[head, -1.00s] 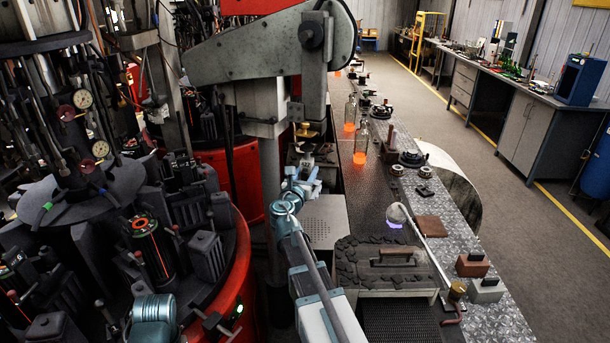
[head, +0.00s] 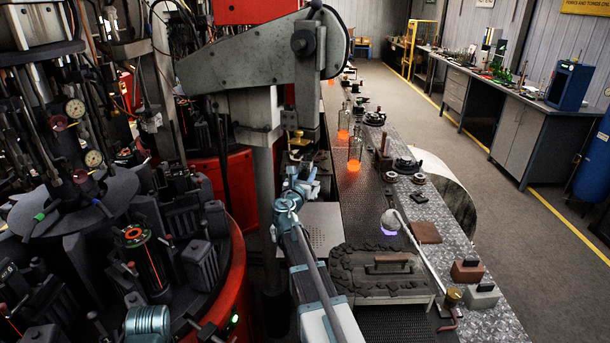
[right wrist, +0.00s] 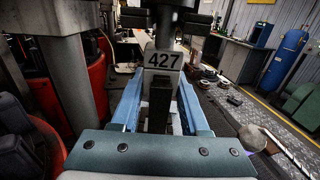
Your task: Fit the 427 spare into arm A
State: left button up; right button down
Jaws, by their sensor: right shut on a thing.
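The spare (right wrist: 160,100) is a narrow dark piece with a pale plate marked 427 in the right wrist view. My right gripper (head: 298,178) is shut on it, with blue fingers on both sides. In the head view the spare is hard to make out. A big grey beam arm (head: 250,62) reaches across above my right gripper, and its end post (head: 307,108) hangs just beyond it. No letter A shows, so I cannot tell whether this is arm A. A dark part hangs above the plate in the wrist view. My left gripper is out of the picture.
A red-rimmed mould machine (head: 238,265) with dark moulds fills the left. A grey column (head: 268,190) stands beside my right arm. The bench (head: 370,215) on the right carries glowing bottles (head: 354,150), a ladle (head: 393,221) and a dark tray (head: 340,262).

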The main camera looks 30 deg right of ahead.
jog(key=shift+w+d+f+b, duration=0.1)
jog(key=shift+f+b, duration=0.3)
dwell(0.8)
jog(key=shift+c, duration=1.6)
grip_release()
jog(key=v, duration=1.4)
jog(key=shift+d, duration=0.15)
